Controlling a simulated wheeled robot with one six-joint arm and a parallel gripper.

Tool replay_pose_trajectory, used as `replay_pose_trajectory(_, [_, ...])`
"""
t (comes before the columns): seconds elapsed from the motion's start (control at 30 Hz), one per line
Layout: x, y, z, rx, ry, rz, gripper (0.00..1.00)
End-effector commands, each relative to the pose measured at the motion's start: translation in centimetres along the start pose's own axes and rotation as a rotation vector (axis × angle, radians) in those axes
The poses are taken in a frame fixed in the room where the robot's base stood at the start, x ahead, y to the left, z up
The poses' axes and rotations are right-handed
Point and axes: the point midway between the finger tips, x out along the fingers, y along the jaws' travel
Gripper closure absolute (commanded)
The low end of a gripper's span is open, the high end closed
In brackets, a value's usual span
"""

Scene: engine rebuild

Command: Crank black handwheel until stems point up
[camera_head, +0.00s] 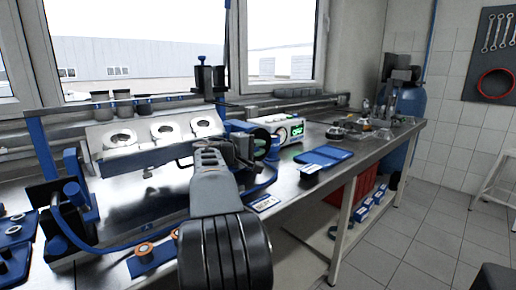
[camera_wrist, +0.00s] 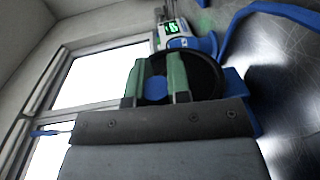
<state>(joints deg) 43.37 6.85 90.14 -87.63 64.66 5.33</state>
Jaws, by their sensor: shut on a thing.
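The black handwheel (camera_head: 268,145) is at the right end of the metal cylinder head (camera_head: 145,132), partly hidden by my gripper (camera_head: 246,147). In the wrist view the handwheel (camera_wrist: 207,82) is a black disc with a blue centre. The two green fingers of my gripper (camera_wrist: 156,62) lie across it, one on each side of the blue centre. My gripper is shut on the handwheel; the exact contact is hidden. The cylinder head is tilted in a blue stand, with several round pale openings facing up and toward me. I cannot make out the stems.
A device with a green display (camera_head: 288,130) stands close behind the handwheel. A blue tray (camera_head: 325,155) lies to its right on the steel bench. Blue stand parts (camera_head: 72,205) are at the left. A blue holder with copper-coloured rings (camera_head: 152,258) is near the front edge.

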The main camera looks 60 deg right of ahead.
Motion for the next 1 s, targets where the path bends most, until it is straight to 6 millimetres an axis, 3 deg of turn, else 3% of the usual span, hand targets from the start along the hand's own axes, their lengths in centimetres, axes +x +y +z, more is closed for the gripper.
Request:
replay_pose_trajectory(0.53, [0.1, 1.1, 0.0, 0.0, -0.001, -0.098, 1.0])
replay_pose_trajectory(1.0, [1.0, 3.3, 0.1, 0.0, -0.002, -0.513, 1.0])
